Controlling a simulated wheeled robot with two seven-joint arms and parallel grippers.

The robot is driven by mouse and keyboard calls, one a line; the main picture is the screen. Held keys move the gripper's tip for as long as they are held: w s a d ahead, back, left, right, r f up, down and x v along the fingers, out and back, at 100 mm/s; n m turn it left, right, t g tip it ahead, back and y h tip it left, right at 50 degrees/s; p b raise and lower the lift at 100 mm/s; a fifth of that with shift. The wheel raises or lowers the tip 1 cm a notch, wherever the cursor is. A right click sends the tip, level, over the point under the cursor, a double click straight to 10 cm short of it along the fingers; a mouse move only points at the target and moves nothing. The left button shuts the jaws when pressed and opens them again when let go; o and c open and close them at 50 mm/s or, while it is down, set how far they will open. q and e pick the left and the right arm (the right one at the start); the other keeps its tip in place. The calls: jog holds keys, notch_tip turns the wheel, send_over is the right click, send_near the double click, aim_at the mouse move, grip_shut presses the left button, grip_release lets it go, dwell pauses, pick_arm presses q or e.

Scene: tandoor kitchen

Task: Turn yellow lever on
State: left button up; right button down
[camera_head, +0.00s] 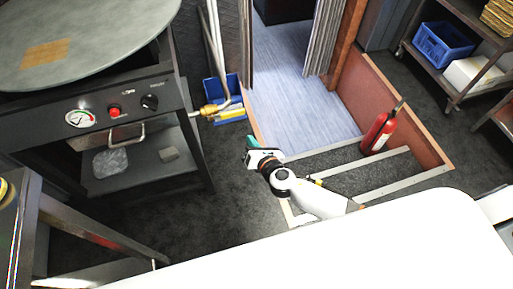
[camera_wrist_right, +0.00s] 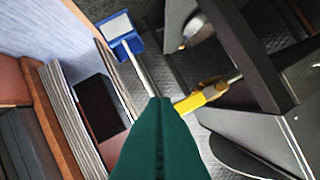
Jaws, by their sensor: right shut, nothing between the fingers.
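The yellow lever (camera_wrist_right: 190,103) sits on a brass valve (camera_wrist_right: 214,88) in the right wrist view, just right of my fingertips. In the head view the brass valve (camera_head: 209,109) is on a pipe beside the right side of the tandoor stand, and the lever is too small to read clearly there. My right gripper (camera_head: 250,143) is below and to the right of the valve in the head view, apart from it. Its green fingers (camera_wrist_right: 160,105) are together and empty. My left gripper is in neither view.
The black tandoor stand (camera_head: 160,95) with gauge and knobs is at left. A blue dustpan (camera_head: 222,88) stands behind the valve. A red fire extinguisher (camera_head: 379,132) stands at right near a wooden partition. Dark floor between stand and partition is open.

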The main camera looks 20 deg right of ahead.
jog(key=shift+s+d, duration=0.15)
jog(key=shift+s, duration=0.7)
jog(key=shift+s+d, duration=0.1)
jog(key=shift+s, duration=0.7)
